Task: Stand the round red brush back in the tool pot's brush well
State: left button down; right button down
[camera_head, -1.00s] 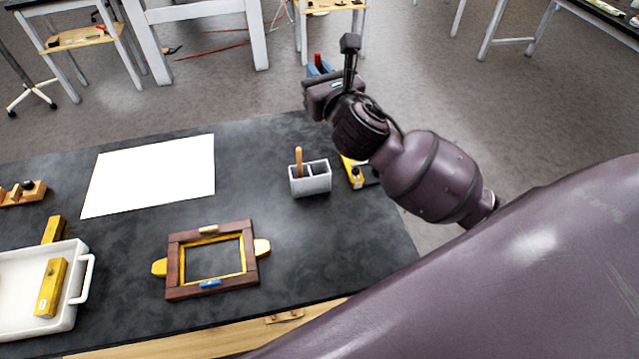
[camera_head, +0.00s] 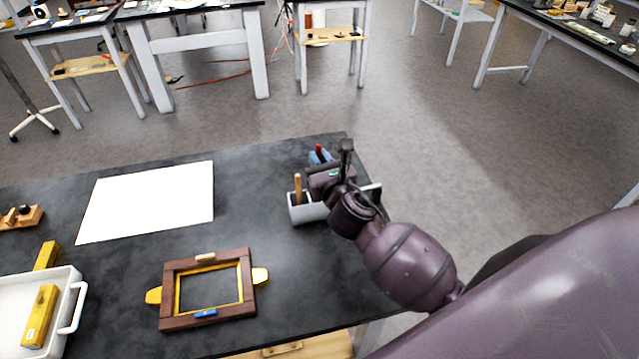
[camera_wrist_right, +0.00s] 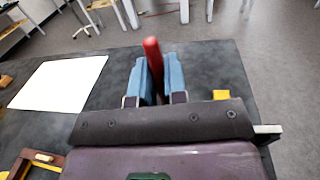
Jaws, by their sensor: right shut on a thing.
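The round red brush (camera_head: 319,149) is held between the blue fingers of my right gripper (camera_head: 318,157). In the right wrist view, the red handle (camera_wrist_right: 152,52) stands up, slightly tilted, between the two blue fingers (camera_wrist_right: 155,78). Its lower end is hidden. The grey tool pot (camera_head: 304,212) stands on the dark table, with a wooden-handled tool (camera_head: 298,188) upright in its left part. My right gripper and wrist are over or just behind the pot in the head view and cover its right part. My left gripper is not in view.
A framed screen (camera_head: 166,294) lies left of the pot, with a white sheet (camera_head: 150,200) behind it. A white tray (camera_head: 68,318) holding a yellow block (camera_head: 40,315) is at the left. A yellow thing (camera_wrist_right: 221,95) lies right of the gripper in the wrist view.

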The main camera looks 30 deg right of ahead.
notch_tip(320, 180, down, 2)
jog(key=shift+f, duration=0.2)
notch_tip(320, 180, down, 3)
jog(key=shift+f+b, duration=0.2)
jog(key=shift+b, duration=0.7)
jog(key=shift+f, duration=0.25)
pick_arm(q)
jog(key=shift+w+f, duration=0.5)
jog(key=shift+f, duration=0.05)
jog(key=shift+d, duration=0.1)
pick_arm(e)
jog(key=shift+f, duration=0.2)
jog(key=c, duration=1.2)
grip_release()
jog(key=shift+o, duration=0.2)
